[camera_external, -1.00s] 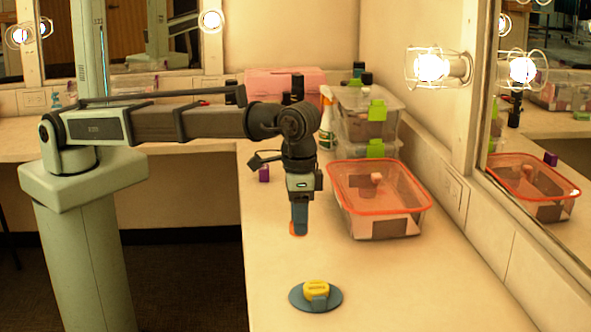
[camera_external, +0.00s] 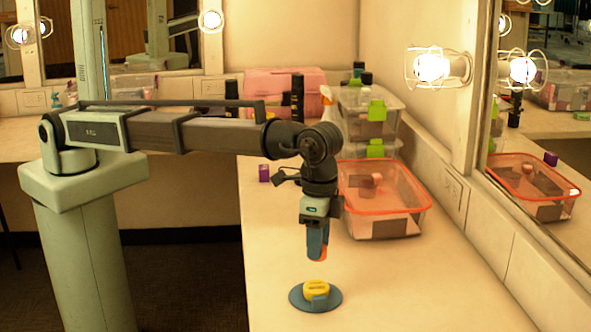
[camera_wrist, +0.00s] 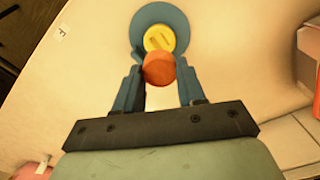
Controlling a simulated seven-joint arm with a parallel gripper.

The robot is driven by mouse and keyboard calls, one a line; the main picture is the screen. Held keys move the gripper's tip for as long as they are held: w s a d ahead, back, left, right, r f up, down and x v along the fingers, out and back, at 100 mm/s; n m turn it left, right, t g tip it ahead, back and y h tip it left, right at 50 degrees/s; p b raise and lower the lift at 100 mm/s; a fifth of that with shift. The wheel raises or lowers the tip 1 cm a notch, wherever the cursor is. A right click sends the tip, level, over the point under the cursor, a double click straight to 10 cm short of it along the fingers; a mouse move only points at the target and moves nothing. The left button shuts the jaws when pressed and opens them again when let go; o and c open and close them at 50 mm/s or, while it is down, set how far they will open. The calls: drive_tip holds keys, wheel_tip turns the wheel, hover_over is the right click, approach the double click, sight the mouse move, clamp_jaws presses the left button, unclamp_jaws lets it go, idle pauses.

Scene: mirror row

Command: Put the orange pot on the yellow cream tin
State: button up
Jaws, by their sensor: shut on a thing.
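The orange pot (camera_wrist: 159,68) is held between the two blue fingers of my gripper (camera_wrist: 160,78). In the external view only a sliver of the pot (camera_external: 323,253) shows beside the fingertips of my gripper (camera_external: 317,257). The yellow cream tin (camera_external: 317,288) sits on a round blue-grey base (camera_external: 296,298) on the counter. My gripper is above the tin, with a clear gap between pot and tin. In the wrist view the pot partly overlaps the lower edge of the yellow tin (camera_wrist: 158,38).
A clear bin with an orange rim (camera_external: 425,208) stands to the right of my gripper. Stacked clear boxes with green latches (camera_external: 376,111) are behind it. A small purple object (camera_external: 264,173) stands to the left. The counter around the tin is clear.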

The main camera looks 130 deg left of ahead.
sight(317, 286)
drive_tip(key=shift+f, duration=3.4)
drive_tip(key=shift+f, duration=0.15)
drive_tip(key=o, duration=1)
drive_tip(key=shift+o, duration=0.2)
wheel_tip(317, 286, up, 12)
drive_tip(key=shift+r, duration=0.2)
